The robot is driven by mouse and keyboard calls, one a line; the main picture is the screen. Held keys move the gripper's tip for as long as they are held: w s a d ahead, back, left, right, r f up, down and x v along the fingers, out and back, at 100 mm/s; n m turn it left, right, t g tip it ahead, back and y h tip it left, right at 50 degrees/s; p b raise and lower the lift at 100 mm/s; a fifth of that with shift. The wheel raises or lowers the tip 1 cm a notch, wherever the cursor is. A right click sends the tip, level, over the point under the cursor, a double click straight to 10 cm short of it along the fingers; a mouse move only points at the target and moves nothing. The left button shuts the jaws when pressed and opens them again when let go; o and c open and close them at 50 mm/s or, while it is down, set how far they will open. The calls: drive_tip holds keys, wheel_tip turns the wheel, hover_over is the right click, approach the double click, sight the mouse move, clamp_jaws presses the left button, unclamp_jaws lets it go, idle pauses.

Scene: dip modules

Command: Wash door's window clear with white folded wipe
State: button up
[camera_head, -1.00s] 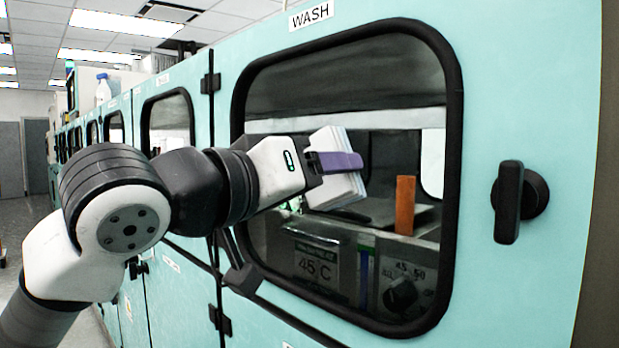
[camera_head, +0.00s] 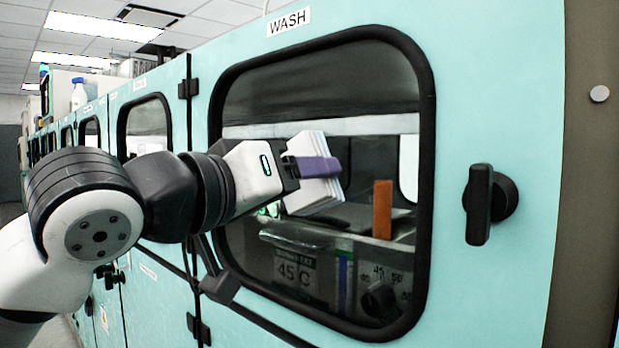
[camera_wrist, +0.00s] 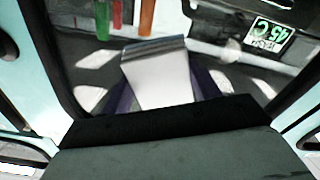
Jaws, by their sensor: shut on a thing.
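The white folded wipe (camera_head: 308,199) is held in my gripper (camera_head: 312,167), whose purple fingers are shut on it. In the wrist view the wipe (camera_wrist: 160,75) stands out beyond the purple fingers, with its layered grey edge toward the glass. The window (camera_head: 330,100) of the teal door marked WASH has a black rounded frame. The wipe is in front of the middle of the glass; I cannot tell whether it touches. The glass looks dark and greyish in its upper part, with a pale band across it.
A black door handle (camera_head: 480,205) sticks out right of the window. Hinges (camera_head: 188,88) are on the left. More teal doors run along the left.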

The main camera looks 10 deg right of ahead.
drive_tip(key=w+a+p, duration=0.2)
drive_tip(key=w+a, duration=0.4)
drive_tip(key=w, duration=0.3)
drive_tip(key=shift+a, duration=0.25)
idle(0.8)
drive_tip(key=v, duration=0.6)
idle(0.4)
drive_tip(key=shift+s, duration=0.1)
drive_tip(key=v, duration=0.3)
drive_tip(key=shift+b, duration=0.4)
idle(0.8)
